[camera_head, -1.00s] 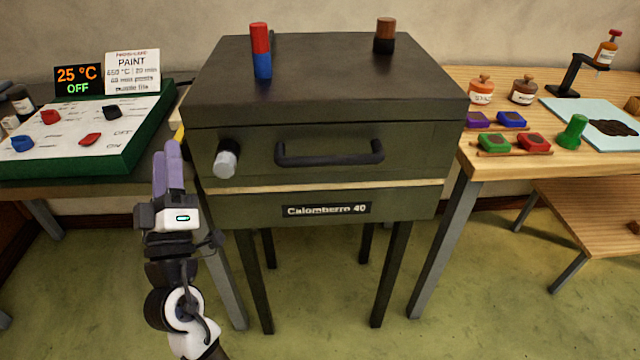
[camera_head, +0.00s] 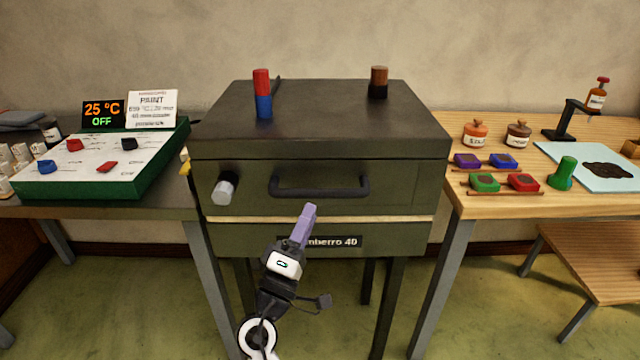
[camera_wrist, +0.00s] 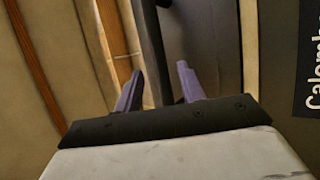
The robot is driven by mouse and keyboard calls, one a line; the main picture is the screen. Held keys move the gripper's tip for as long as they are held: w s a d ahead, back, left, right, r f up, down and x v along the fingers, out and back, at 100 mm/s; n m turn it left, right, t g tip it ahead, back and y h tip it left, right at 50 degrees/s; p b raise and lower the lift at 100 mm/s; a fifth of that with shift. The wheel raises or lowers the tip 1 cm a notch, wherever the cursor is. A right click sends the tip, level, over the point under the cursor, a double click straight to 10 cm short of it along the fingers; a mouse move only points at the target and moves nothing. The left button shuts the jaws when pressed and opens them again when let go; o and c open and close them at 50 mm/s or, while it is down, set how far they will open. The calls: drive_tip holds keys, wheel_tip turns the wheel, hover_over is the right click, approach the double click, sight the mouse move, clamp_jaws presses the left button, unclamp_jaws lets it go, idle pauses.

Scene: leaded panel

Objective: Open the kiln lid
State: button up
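The dark green kiln (camera_head: 400,235) stands in the middle of the head view with its lid (camera_head: 400,172) down. A dark bar handle (camera_head: 320,190) runs across the lid's front; it also shows in the wrist view (camera_wrist: 153,45). My gripper (camera_head: 309,210) is in front of the kiln, its purple fingertips just below the handle in the head view. In the wrist view the two fingers (camera_wrist: 160,75) are apart, and the handle bar appears between them. I cannot tell whether they touch it. Nothing is held.
A red-blue cylinder (camera_head: 262,94) and a brown-black cylinder (camera_head: 378,82) stand on the lid. A grey knob (camera_head: 224,188) juts from its front left. A control panel (camera_head: 100,165) is on the left table; a wooden table (camera_head: 480,206) with paints is on the right.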

sight(319, 194)
drive_tip(key=p+x, duration=0.2)
drive_tip(key=x, duration=0.4)
drive_tip(key=shift+w+d, duration=0.1)
drive_tip(key=shift+w, duration=0.05)
drive_tip(key=shift+c, duration=0.2)
clamp_jaws()
